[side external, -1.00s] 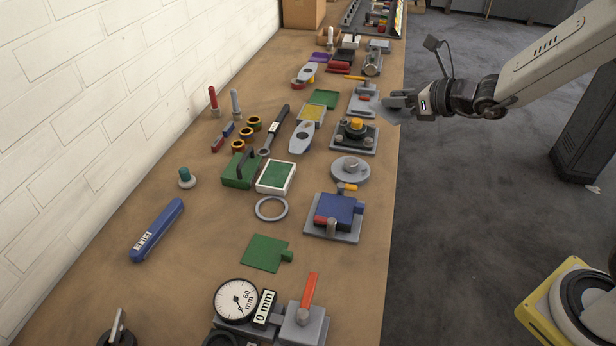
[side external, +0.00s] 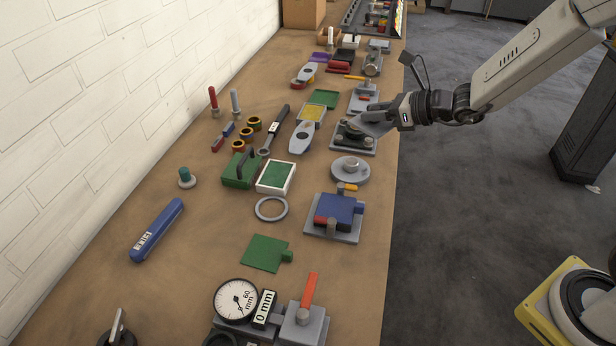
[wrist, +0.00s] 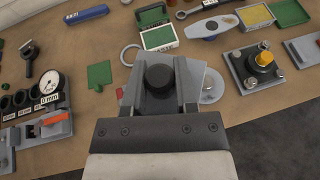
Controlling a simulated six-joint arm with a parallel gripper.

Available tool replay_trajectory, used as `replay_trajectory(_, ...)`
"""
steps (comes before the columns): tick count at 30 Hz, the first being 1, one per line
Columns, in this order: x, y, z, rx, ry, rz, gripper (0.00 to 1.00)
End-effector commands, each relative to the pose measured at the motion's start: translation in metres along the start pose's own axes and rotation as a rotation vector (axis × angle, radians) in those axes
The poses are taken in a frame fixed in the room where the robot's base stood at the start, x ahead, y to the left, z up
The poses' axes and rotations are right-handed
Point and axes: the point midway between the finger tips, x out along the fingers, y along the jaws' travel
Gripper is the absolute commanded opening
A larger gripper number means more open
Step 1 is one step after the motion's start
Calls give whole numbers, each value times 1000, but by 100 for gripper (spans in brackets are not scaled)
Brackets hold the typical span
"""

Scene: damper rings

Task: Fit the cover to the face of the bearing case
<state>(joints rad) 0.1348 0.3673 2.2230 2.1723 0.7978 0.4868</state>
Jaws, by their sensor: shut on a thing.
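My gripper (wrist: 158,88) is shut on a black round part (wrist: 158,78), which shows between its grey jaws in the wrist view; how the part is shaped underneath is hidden. In the side view my gripper (side external: 368,124) is over the right bench edge, in front of a dark round housing on a grey square plate (side external: 344,150). In the wrist view this housing (wrist: 263,62), with a yellow top, stands to the right, apart from the jaws. I cannot tell surely whether it is the bearing case. A blue block (side external: 335,210) on a grey plate stands nearer the camera.
A grey disc (side external: 350,172) lies between the housing and the blue block. A dial gauge (side external: 236,299) and a red-handled clamp (side external: 309,292) stand at the near end. A grey ring (side external: 271,209) and green plate (side external: 264,252) lie left.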

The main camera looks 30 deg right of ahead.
Motion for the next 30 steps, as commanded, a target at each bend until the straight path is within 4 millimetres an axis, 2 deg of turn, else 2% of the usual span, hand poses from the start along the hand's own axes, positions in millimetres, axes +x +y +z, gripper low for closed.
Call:
replay_trajectory(6,31,18,-20,-62,-1,154,0)
replay_trajectory(15,63,48,-56,-147,-1,361,0)
replay_trajectory(22,75,64,-76,-194,-2,468,0)
replay_trajectory(30,78,70,-83,-210,-3,503,0)
